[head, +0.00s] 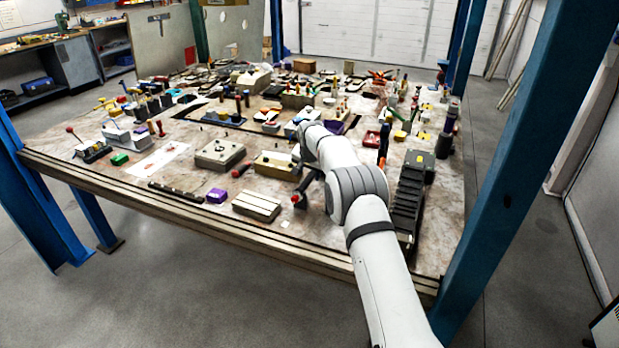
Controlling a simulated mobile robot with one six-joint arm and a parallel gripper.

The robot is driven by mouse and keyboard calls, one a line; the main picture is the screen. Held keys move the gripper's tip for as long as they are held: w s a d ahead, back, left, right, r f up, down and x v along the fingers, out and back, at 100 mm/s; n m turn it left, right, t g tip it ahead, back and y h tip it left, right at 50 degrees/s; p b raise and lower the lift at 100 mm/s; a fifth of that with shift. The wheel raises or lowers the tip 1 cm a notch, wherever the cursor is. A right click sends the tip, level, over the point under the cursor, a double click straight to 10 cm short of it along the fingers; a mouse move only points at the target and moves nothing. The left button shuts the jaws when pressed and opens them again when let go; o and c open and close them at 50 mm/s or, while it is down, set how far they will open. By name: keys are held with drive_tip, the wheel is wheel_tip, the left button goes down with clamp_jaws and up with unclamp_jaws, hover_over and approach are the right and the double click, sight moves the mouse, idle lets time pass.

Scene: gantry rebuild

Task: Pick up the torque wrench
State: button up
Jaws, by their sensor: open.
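A long, thin dark tool (176,192) lies flat near the table's front edge, left of the middle. It may be the torque wrench, but it is too small to be sure. Another dark bar with a red end (304,188) lies just left of my arm, partly hidden by it. My white arm reaches in from the lower right over the table, and its wrist is near the middle front. My gripper is hidden behind the arm, so its fingers do not show. I see nothing held.
The table (330,240) is crowded with tools and blocks. A beige ribbed block (257,206), a purple block (217,195) and a grey box (219,154) stand near the dark tool. A black stepped rack (408,203) stands right of my arm. Blue posts (515,165) rise at the corners.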

sight(308, 178)
drive_tip(key=shift+p+x, duration=0.8)
drive_tip(key=shift+x, duration=1.4)
drive_tip(key=shift+s, duration=0.1)
clamp_jaws()
drive_tip(key=shift+a, duration=0.1)
